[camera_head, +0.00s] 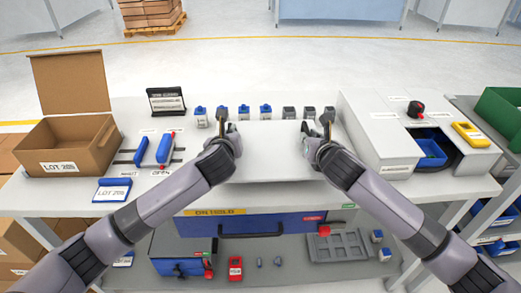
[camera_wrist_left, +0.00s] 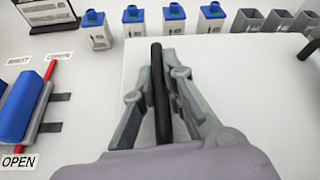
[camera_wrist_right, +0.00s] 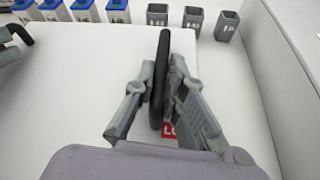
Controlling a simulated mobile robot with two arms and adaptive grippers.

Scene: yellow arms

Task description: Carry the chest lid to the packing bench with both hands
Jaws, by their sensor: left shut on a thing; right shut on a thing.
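The chest lid is a flat white panel (camera_head: 270,155) on the white table, between my two grippers. It has a black bar handle near each side. My left gripper (camera_head: 230,130) is shut on the left handle; the left wrist view shows this black handle (camera_wrist_left: 158,85) between the fingers. My right gripper (camera_head: 318,130) is shut on the right handle, a black bar (camera_wrist_right: 161,75) in the right wrist view. The lid looks level. I cannot tell whether it rests on the table or is just above it. A red label shows partly under the right fingers.
Blue-topped containers (camera_head: 243,112) and grey cups (camera_head: 289,112) stand in a row just behind the lid. An open cardboard box (camera_head: 75,155) and blue levers (camera_head: 165,148) are at left. A white housing (camera_head: 375,135) with a blue bin (camera_head: 428,150) stands close at right.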

